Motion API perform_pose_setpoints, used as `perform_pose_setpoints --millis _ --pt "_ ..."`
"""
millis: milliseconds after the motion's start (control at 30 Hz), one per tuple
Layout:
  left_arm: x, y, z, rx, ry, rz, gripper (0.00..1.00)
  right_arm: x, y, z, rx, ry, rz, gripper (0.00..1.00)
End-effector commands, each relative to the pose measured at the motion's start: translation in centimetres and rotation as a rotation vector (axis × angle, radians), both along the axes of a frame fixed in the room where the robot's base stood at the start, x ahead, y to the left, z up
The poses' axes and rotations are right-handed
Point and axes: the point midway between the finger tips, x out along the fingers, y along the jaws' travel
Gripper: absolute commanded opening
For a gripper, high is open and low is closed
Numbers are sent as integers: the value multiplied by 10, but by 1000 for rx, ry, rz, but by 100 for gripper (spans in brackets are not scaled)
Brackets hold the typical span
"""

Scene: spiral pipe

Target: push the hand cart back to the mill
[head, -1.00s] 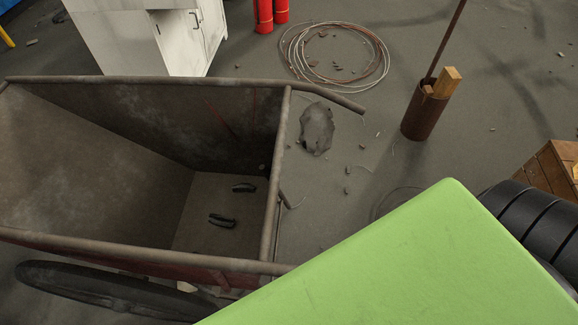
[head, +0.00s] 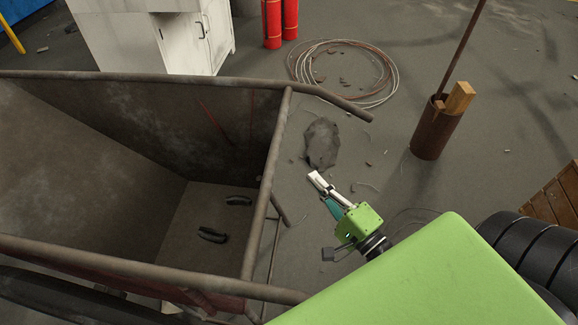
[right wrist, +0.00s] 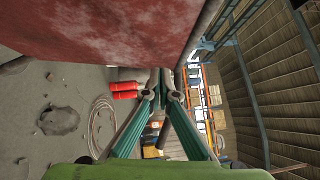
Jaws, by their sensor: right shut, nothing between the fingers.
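The hand cart (head: 271,185) is a rusty open box at the left of the head view, with a dark wheel under its near side. Its two handle bars (head: 345,102) stick out to the right. Two small dark objects (head: 238,200) lie on its floor. My right gripper (head: 316,178) is shut and empty, right of the cart's end and apart from it. In the right wrist view its fingers (right wrist: 171,88) meet at the tips, and a red wall of the cart (right wrist: 110,30) fills the top left. My left gripper is out of view. I cannot make out the mill.
A grey lump (head: 321,143) and scattered debris lie on the floor beyond my gripper. Further back are a wire coil (head: 391,75), red cylinders (head: 271,25) and a white cabinet (head: 197,45). A rusty tube with wood pieces (head: 432,138) stands at the right, near a wooden crate (head: 556,200).

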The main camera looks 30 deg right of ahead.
Motion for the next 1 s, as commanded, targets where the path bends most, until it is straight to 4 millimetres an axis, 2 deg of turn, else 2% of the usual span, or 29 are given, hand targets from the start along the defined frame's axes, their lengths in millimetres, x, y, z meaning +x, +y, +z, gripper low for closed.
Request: perform_pose_setpoints --millis 33,200,333,600,1000 --pt "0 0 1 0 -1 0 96 13 1 2 2 -6 -2 0" --pt "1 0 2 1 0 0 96 47 6 6 0 -5 -2 0" --pt "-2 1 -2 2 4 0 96 58 23 9 3 0 -1 0" --pt "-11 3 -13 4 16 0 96 68 37 10 -1 1 0 0" --pt "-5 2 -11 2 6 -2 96 69 38 10 -2 1 0 0"
